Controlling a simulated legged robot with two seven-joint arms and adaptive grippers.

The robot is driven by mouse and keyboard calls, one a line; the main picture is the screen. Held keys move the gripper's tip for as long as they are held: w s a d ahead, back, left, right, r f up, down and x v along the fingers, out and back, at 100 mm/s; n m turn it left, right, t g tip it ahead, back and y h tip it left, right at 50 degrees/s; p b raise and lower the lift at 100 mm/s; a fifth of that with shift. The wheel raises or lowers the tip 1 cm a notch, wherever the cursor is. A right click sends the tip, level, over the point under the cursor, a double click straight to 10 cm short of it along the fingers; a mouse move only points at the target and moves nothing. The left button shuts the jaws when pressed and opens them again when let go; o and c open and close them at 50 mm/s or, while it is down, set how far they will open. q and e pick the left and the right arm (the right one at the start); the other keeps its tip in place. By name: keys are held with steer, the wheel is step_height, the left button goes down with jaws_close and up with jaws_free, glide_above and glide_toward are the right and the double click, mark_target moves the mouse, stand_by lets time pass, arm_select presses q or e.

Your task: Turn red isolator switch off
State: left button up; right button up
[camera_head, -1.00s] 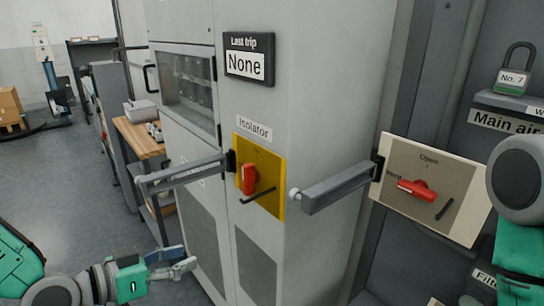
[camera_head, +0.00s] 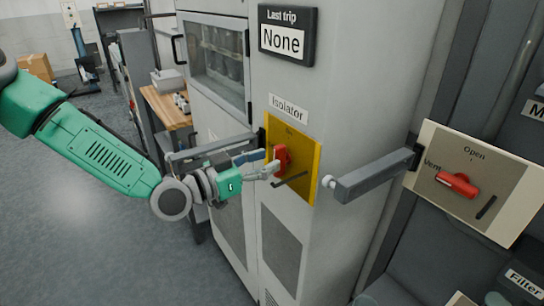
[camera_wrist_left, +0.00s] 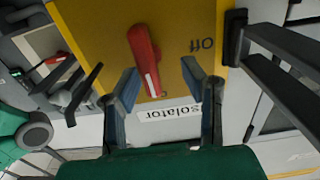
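The red isolator switch handle (camera_head: 282,157) stands roughly upright on a yellow plate (camera_head: 307,165) on the grey cabinet, under an "Isolator" label. My left gripper (camera_head: 268,165) is at the plate, just left of the handle. In the left wrist view the left gripper (camera_wrist_left: 160,72) has its two fingers apart, with the lower end of the red handle (camera_wrist_left: 143,55) in the gap, nearer the left finger. Contact cannot be told. An upside-down "Off" mark (camera_wrist_left: 202,44) shows on the yellow plate (camera_wrist_left: 185,20). My right gripper is not in view.
A grey hinged bar (camera_head: 210,147) juts out left of the yellow plate, close to my left wrist. Another grey bar (camera_head: 375,180) juts out at right. A thin black rod (camera_head: 290,180) sits below the handle. A vent panel with a red handle (camera_head: 457,185) is farther right.

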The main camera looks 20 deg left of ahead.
mark_target(283, 160)
arm_select(q)
steer(key=d, duration=0.1)
steer(key=w+d, duration=0.1)
steer(key=d, duration=0.1)
steer(key=shift+w+d+r, duration=0.1)
steer(key=shift+w, duration=0.15)
steer(key=shift+d, duration=0.3)
steer(key=shift+d+r, duration=0.1)
steer(key=shift+c, duration=0.8)
steer(key=c, duration=0.7)
steer(key=shift+w+a+f, duration=0.1)
steer(key=shift+a+f, duration=0.2)
steer(key=shift+a, duration=0.4)
jaws_close()
steer(key=shift+d, duration=0.15)
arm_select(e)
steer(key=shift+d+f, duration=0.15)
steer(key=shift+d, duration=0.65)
